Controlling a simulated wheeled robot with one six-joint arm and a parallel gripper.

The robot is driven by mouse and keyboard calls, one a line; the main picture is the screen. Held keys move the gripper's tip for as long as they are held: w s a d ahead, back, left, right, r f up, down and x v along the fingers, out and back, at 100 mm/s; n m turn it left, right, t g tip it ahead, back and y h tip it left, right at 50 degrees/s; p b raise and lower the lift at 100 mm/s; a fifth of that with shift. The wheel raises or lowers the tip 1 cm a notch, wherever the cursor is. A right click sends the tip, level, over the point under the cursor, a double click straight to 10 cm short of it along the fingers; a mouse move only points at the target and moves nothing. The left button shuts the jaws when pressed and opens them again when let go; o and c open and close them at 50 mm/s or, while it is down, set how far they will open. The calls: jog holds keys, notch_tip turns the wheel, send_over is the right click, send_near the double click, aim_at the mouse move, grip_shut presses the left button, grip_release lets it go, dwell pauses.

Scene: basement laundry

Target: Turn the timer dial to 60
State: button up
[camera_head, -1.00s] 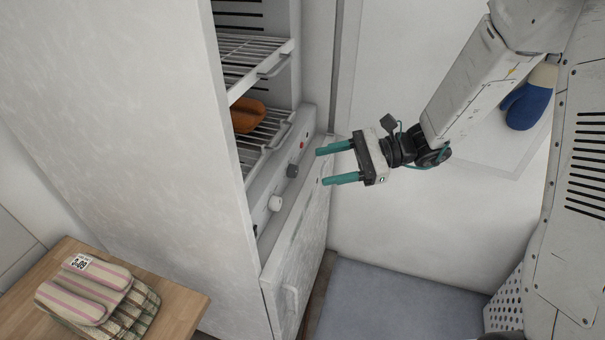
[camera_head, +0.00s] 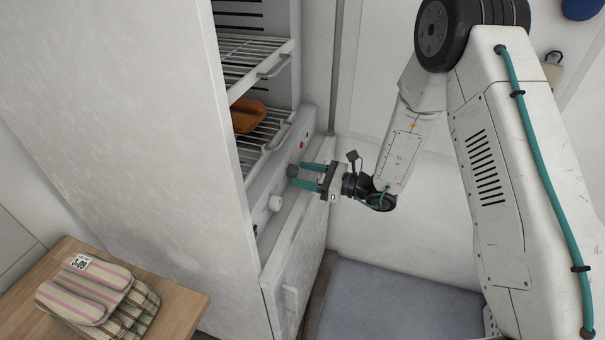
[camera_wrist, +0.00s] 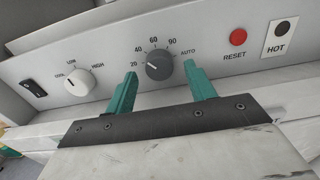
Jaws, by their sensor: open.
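The timer dial is a dark grey knob (camera_wrist: 159,66) on the white control panel (camera_wrist: 110,68). Its printed scale reads 20, 40, 60, 90 and AUTO. The light pointer mark on the knob faces left, near 20. In the head view the dial (camera_head: 292,171) is at the tips of my gripper (camera_head: 304,175). My gripper is open, its teal fingers to either side of the dial in the wrist view (camera_wrist: 160,88). The fingertips appear just short of the dial or beside it; contact cannot be told.
A white knob (camera_wrist: 78,82) marked COOL, LOW, HIGH is left of the dial. A red RESET button (camera_wrist: 238,37) and a HOT light (camera_wrist: 282,29) are to the right. Wire racks (camera_head: 262,62) are above the panel. Mitts lie on a wooden table (camera_head: 180,311).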

jog(key=shift+w+a, duration=0.2)
jog(key=shift+a, duration=0.35)
jog(key=shift+c, duration=0.3)
jog(key=c, duration=0.9)
jog(key=m, duration=0.3)
jog(key=shift+m, duration=2.3)
jog(key=shift+s, duration=0.1)
